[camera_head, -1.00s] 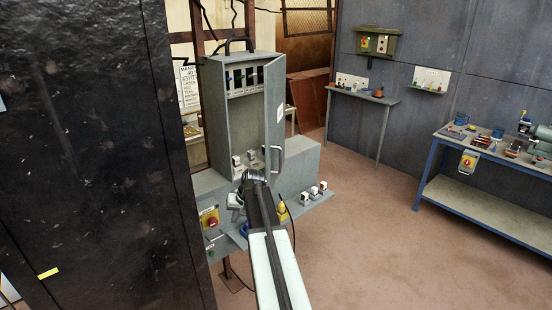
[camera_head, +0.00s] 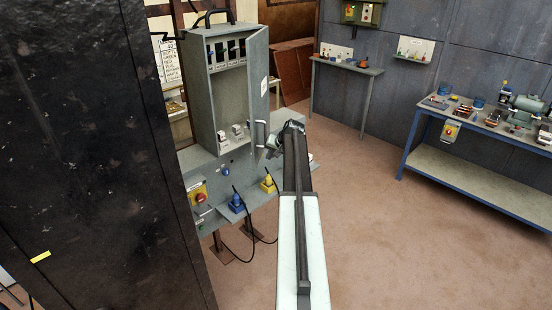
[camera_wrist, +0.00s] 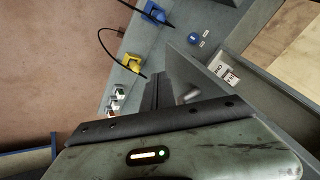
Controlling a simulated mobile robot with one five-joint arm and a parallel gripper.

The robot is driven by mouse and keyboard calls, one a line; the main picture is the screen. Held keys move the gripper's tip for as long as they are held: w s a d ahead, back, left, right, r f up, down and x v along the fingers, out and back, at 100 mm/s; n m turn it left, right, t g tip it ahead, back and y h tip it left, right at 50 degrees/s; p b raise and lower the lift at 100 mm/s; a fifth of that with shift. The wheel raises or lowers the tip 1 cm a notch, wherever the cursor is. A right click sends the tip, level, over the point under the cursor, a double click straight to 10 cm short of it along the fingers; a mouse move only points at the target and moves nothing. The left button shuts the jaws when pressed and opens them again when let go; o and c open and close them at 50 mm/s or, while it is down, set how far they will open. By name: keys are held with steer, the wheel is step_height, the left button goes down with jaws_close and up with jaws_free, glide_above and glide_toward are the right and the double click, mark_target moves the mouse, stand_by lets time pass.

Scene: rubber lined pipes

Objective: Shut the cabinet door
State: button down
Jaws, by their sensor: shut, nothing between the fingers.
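The grey cabinet (camera_head: 199,95) stands on a bench in the head view, with its front open. Its door (camera_head: 258,95) is hinged on the right side and stands wide open, swung out toward me. A handle (camera_head: 260,133) is low on the door. My gripper (camera_head: 271,150) is shut and empty, beside the lower outer edge of the door, just right of the handle. In the wrist view the dark fingers (camera_wrist: 156,92) are beside the grey door panel (camera_wrist: 188,75). I cannot tell whether they touch it.
The bench below the cabinet holds a blue plug (camera_head: 237,203), a yellow plug (camera_head: 267,184) and a red switch on a yellow box (camera_head: 199,196). A dark panel (camera_head: 95,150) fills the left. A workbench (camera_head: 470,170) stands right. The floor between is clear.

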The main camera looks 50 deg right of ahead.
steer(key=shift+w+a+f, duration=0.2)
steer(key=shift+w+a, duration=0.1)
steer(key=shift+w, duration=0.45)
steer(key=shift+w+a+f, duration=0.25)
steer(key=shift+w+a, duration=0.1)
steer(key=shift+w, duration=0.4)
steer(key=shift+w+a+f, duration=0.2)
steer(key=shift+w+a, duration=0.1)
steer(key=shift+w, duration=0.45)
